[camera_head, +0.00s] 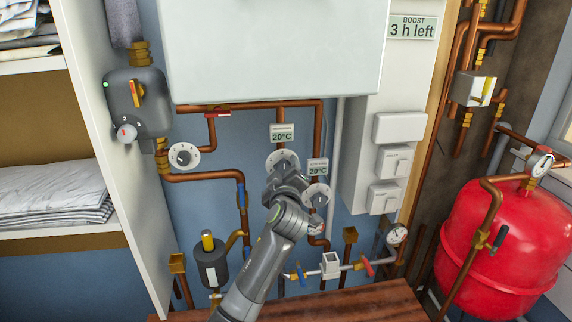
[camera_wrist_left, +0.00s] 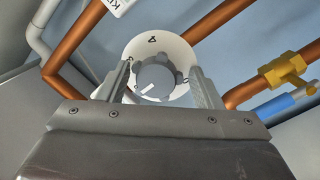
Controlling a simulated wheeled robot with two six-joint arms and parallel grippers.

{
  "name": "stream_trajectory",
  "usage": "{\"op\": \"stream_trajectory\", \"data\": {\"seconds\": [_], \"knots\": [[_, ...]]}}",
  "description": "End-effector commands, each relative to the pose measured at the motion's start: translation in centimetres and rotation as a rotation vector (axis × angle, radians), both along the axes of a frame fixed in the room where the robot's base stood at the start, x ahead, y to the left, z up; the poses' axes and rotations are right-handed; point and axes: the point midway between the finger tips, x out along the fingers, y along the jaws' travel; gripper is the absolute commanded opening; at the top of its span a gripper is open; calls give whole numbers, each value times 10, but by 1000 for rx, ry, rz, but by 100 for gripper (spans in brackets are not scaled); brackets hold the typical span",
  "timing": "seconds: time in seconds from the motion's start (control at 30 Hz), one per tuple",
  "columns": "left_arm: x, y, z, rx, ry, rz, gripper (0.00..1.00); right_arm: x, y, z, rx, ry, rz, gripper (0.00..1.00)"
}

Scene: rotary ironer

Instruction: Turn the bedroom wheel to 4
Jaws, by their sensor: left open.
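Three round white wheel dials are on the blue wall in the head view: one at left (camera_head: 184,155), one in the middle (camera_head: 280,156) and one at right (camera_head: 318,195). Which one is the bedroom wheel cannot be read. My left gripper (camera_head: 284,174) is in front of the middle dial and partly hides it. In the left wrist view its open fingers (camera_wrist_left: 160,76) stand on either side of a grey lobed knob (camera_wrist_left: 154,79) on a white dial plate (camera_wrist_left: 158,47). The knob has a white pointer mark; contact with the fingers cannot be told. My right gripper is not seen.
Copper pipes (camera_head: 205,177) run around the dials. A blue-handled valve (camera_wrist_left: 273,106) is beside my gripper.

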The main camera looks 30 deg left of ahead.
Motion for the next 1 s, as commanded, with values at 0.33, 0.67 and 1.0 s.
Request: {"op": "stream_trajectory", "data": {"seconds": [0.33,0.67,1.0], "knots": [[0,0,0,0,0,1,49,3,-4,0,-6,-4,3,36],[0,0,0,1,0,1,16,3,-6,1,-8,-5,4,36],[0,0,2,72,52,1,16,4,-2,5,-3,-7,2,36]]}}
